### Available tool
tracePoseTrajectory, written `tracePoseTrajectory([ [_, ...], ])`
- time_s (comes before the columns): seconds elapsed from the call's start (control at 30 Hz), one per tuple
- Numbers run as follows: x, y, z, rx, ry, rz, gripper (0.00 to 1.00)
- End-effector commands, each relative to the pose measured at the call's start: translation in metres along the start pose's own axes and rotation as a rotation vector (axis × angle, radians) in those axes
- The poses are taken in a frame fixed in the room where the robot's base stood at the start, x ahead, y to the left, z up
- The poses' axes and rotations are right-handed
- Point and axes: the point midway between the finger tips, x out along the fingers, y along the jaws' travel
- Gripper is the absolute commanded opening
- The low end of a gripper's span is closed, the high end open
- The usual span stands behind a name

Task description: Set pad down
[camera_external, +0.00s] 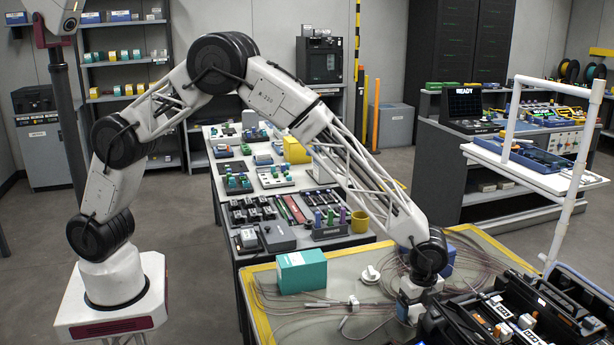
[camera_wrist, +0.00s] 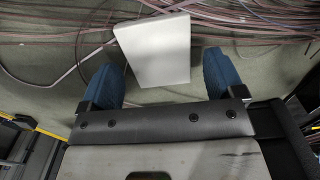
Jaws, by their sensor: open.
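A pale grey-white pad (camera_wrist: 156,50) lies flat on the greenish mat (camera_wrist: 235,75) in the wrist view, beside and partly over thin brownish fibres. My gripper (camera_wrist: 160,65) is open, with a blue finger on each side of the pad's near part. A gap shows between each finger and the pad's edges. In the external view, my gripper (camera_external: 408,310) points down low over the yellow-edged worktable (camera_external: 245,305). I cannot make out the pad there.
A teal box (camera_external: 302,271), a white fitting (camera_external: 370,274) and loose cables lie left of my gripper. A dark open case (camera_external: 545,305) stands close on its right. Looped fibres (camera_wrist: 255,22) cross the mat beyond the pad.

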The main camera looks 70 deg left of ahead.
Motion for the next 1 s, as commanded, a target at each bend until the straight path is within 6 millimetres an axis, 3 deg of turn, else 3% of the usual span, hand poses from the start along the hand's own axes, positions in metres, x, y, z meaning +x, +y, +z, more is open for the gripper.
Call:
tracePoseTrajectory([
  [0.63, -0.091, 0.0, 0.0, 0.0, 0.001, -0.001, 0.88],
  [1.0, -0.114, 0.0, 0.0, 0.0, 0.0, 0.0, 0.88],
])
